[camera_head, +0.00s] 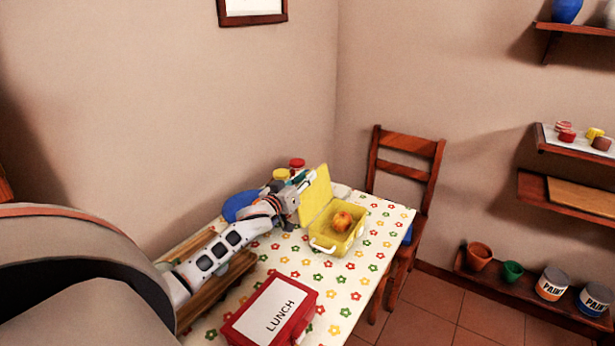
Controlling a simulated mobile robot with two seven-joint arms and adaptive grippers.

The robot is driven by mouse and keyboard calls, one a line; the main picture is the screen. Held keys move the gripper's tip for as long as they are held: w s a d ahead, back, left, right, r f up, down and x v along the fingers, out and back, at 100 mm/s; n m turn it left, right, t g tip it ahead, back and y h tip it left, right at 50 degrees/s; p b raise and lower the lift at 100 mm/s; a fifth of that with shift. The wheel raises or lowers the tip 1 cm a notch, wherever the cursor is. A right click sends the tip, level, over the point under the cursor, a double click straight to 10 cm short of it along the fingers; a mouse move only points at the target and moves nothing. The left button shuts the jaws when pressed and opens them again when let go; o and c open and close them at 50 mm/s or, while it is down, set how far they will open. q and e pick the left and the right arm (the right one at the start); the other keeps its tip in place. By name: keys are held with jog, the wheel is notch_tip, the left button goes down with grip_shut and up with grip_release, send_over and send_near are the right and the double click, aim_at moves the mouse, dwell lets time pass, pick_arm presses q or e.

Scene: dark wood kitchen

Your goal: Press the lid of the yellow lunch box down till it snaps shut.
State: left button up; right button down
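My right gripper is not in view.
A red lunch box (272,312) marked LUNCH lies near the table's front. A blue round thing (239,205) and jars with yellow (281,174) and red (297,163) lids are behind my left arm. A wooden chair (405,170) stands beyond the flowered tablecloth (374,256).

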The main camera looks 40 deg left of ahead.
pick_arm(q)
jog(key=shift+w+a, duration=0.1)
jog(key=shift+w, duration=0.75)
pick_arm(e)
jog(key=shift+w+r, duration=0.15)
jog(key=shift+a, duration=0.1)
pick_arm(q)
grip_shut()
